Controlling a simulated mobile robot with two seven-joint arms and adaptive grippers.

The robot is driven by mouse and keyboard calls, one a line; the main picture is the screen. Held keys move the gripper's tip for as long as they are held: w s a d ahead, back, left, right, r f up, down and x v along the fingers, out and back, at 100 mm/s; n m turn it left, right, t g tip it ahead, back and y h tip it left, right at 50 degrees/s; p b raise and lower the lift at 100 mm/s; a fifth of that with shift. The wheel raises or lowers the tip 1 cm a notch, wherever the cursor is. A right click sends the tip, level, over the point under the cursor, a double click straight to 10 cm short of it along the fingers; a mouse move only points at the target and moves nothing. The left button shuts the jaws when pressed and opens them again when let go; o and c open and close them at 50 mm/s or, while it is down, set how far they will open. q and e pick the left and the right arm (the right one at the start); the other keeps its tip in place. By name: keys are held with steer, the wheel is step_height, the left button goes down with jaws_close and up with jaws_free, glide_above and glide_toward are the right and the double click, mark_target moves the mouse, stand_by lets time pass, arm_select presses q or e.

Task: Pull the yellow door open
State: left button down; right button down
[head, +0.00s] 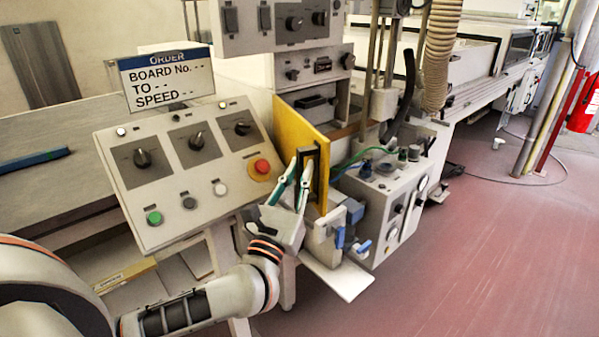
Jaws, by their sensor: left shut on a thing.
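The yellow door (291,128) is an upright panel to the right of the sloped control panel, its face seen at a slant. A dark upright handle (307,182) sits on its lower right part. My left gripper (302,172) reaches up from below, with its two green-edged fingers at the handle and shut on it. The fingers hide part of the handle and of the door. I cannot tell from this view how far the door stands open. My right gripper is not in view.
The control panel (218,207) with knobs and buttons is close left of the door. A grey box with cables and fittings (387,217) stands just right of it. A white shelf (341,277) juts out below. The red floor (480,265) at right is mostly clear.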

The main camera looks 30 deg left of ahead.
arm_select(q)
steer(key=shift+r, duration=0.1)
stand_by(0.3)
steer(key=c, duration=2)
jaws_free()
steer(key=shift+o, duration=0.2)
steer(key=shift+s, duration=0.15)
steer(key=shift+s+f, duration=0.25)
steer(key=shift+s, duration=0.05)
steer(key=v, duration=1.1)
steer(key=shift+s, duration=0.1)
